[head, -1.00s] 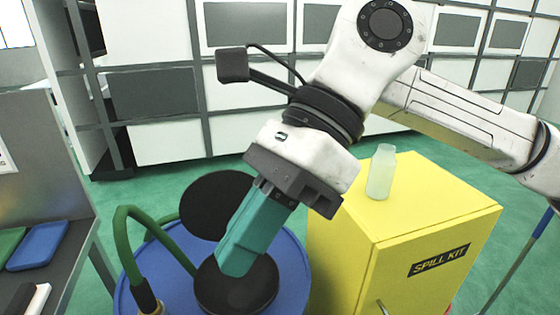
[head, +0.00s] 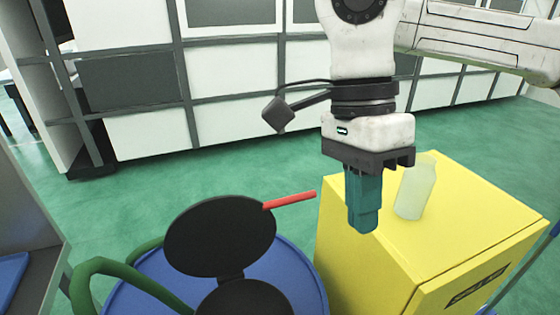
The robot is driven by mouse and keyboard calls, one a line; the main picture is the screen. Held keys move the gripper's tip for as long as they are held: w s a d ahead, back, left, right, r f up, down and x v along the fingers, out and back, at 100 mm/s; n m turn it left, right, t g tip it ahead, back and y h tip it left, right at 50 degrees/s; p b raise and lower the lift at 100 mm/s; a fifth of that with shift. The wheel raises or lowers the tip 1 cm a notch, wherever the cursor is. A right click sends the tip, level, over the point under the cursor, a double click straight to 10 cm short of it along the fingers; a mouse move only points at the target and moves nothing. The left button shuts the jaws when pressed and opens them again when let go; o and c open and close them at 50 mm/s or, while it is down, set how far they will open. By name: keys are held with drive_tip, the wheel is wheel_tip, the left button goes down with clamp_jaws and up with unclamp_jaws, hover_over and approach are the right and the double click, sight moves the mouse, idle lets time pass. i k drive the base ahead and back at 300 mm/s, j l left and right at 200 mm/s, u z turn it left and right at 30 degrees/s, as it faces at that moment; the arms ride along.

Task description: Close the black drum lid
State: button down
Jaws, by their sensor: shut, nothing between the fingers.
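The black drum lid (head: 220,236) stands open, tilted up from its hinge behind the round black opening (head: 245,299) on the blue drum (head: 315,300). A red handle (head: 290,200) sticks out to the right from the lid's edge. My gripper (head: 364,226) is shut and empty, with its teal fingers pointing down. It is to the right of the lid and the red handle, apart from both, in front of the bottle and over the yellow cabinet's left part in the picture.
A yellow spill kit cabinet (head: 430,245) stands right of the drum, with a pale translucent bottle (head: 415,188) on top, close to my gripper. A green hose (head: 105,268) curves over the drum's left side. A grey bench (head: 25,225) is at the left edge. Green floor behind the drum is clear.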

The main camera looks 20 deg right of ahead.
sight(217, 236)
drive_tip(key=i, duration=0.9)
